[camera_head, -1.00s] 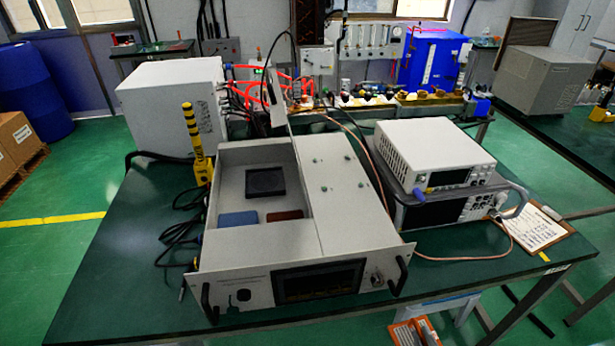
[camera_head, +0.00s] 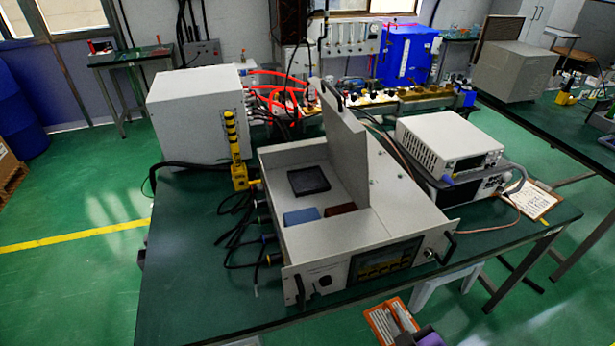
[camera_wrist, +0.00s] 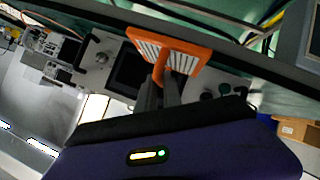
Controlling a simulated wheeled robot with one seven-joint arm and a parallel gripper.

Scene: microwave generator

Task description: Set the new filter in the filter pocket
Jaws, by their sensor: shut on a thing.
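My gripper (camera_wrist: 160,88) is shut on the new filter (camera_wrist: 180,50), an orange frame with white pleats, by its orange handle. In the head view the filter (camera_head: 390,322) shows at the bottom edge, in front of the bench, with a purple part of my gripper beside it. The grey generator case (camera_head: 370,240) stands on the bench with its lid (camera_head: 345,145) raised. Its open bay holds a black square part (camera_head: 309,181), a blue block (camera_head: 301,216) and a reddish-brown block (camera_head: 340,209). I cannot tell which part is the filter pocket.
A yellow-black signal light (camera_head: 233,150) and dark cables stand left of the case. White stacked instruments (camera_head: 450,145) and a clipboard (camera_head: 530,199) are at its right. The bench's front left (camera_head: 195,300) is clear. A white stool (camera_head: 445,285) is under the bench.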

